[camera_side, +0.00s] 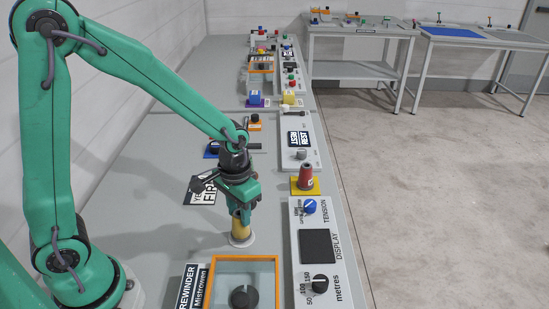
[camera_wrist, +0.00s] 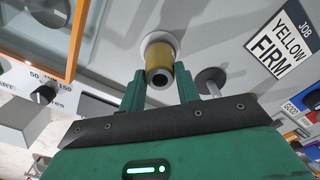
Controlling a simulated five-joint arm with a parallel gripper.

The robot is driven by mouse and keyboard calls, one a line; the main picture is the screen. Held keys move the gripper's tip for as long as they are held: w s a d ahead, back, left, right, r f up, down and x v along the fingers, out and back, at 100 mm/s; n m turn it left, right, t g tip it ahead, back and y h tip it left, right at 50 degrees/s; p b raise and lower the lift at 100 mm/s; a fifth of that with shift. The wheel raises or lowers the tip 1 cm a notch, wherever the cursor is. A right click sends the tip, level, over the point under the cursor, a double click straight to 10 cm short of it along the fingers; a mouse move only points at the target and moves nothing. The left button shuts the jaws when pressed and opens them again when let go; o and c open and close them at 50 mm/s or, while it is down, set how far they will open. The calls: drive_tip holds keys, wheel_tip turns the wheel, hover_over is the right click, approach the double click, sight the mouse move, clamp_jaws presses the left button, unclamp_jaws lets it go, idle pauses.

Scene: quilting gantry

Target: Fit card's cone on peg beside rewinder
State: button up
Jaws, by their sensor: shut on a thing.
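The card (camera_side: 200,190) lies flat on the table, left of my gripper; the wrist view shows "JOB YELLOW FIRM" on this card (camera_wrist: 282,40). The yellow cone (camera_side: 240,228) is upright between my gripper's fingers (camera_side: 241,208), just over a pale round base (camera_side: 241,241). In the wrist view my gripper (camera_wrist: 160,84) is shut on the yellow cone (camera_wrist: 161,57), whose dark open top faces the camera. The peg itself is hidden, and I cannot tell whether the cone is fully down. The orange-framed rewinder (camera_side: 276,270) stands in front of the base, beside its label (camera_side: 192,287).
A white panel (camera_side: 318,215) with a blue tension dial, dark display and metres knob lies at right. The table's right edge is near.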

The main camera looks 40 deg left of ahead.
sight(238, 213)
drive_tip(key=shift+f, duration=0.45)
drive_tip(key=o, duration=1.2)
drive_tip(key=shift+c, duration=0.2)
drive_tip(key=shift+r, duration=0.15)
drive_tip(key=shift+r, duration=3.75)
drive_tip(key=shift+r, duration=0.1)
